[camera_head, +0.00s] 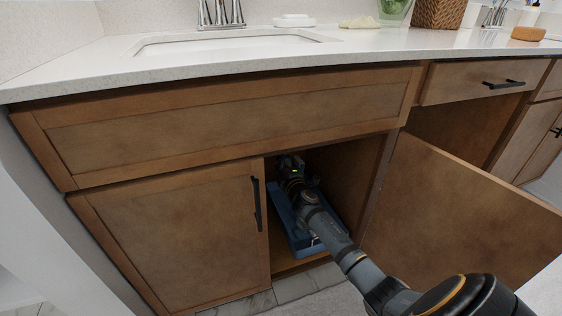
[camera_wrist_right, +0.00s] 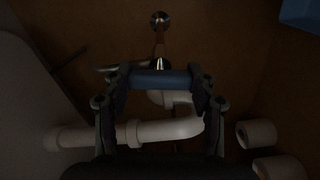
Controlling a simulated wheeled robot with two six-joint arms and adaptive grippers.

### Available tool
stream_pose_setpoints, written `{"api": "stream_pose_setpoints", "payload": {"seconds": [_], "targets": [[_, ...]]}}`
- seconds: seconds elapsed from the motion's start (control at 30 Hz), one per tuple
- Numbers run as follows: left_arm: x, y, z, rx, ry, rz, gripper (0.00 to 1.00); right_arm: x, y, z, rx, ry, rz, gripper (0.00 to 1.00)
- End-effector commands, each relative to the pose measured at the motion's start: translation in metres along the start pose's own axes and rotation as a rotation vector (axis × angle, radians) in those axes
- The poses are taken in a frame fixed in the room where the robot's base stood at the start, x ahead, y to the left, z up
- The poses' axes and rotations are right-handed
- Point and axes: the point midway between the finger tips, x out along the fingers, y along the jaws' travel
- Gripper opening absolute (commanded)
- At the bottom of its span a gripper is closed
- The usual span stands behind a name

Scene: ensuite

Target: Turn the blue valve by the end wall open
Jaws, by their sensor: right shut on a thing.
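The blue valve (camera_wrist_right: 160,79) shows in the right wrist view as a blue bar-shaped handle below a metal fitting on the cabinet's back wall. My right gripper (camera_wrist_right: 159,88) has its two fingers at the two ends of this handle and is shut on it. In the head view my right gripper (camera_head: 291,166) is deep inside the open sink cabinet, and the valve is hidden there. How far the handle is turned is hard to tell in the dark. My left gripper is not in view.
White drain pipes (camera_wrist_right: 165,130) run close below the handle. White rolls (camera_wrist_right: 257,134) stand at right. A blue bin (camera_head: 303,238) sits on the cabinet floor under my arm. The open cabinet door (camera_head: 450,220) is right of my arm; the closed door (camera_head: 175,240) is left.

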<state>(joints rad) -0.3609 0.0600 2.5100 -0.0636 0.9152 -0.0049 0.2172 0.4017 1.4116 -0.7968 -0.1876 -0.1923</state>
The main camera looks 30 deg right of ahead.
Motion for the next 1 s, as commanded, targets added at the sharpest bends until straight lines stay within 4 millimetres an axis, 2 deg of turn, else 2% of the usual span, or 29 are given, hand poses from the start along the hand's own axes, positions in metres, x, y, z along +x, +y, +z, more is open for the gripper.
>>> {"api": "stream_pose_setpoints", "payload": {"seconds": [0.4, 0.97, 1.0], "targets": [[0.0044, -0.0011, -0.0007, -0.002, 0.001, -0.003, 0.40, -0.0001, -0.0009, -0.0011, -0.182, 0.003, 0.000, 0.26], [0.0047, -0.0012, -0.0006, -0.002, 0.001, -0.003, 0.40, -0.0002, -0.0015, -0.0010, -0.211, 0.003, 0.000, 0.26], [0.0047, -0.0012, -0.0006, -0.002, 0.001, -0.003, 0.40, -0.0002, -0.0015, -0.0009, -0.211, 0.003, 0.000, 0.60]]}}
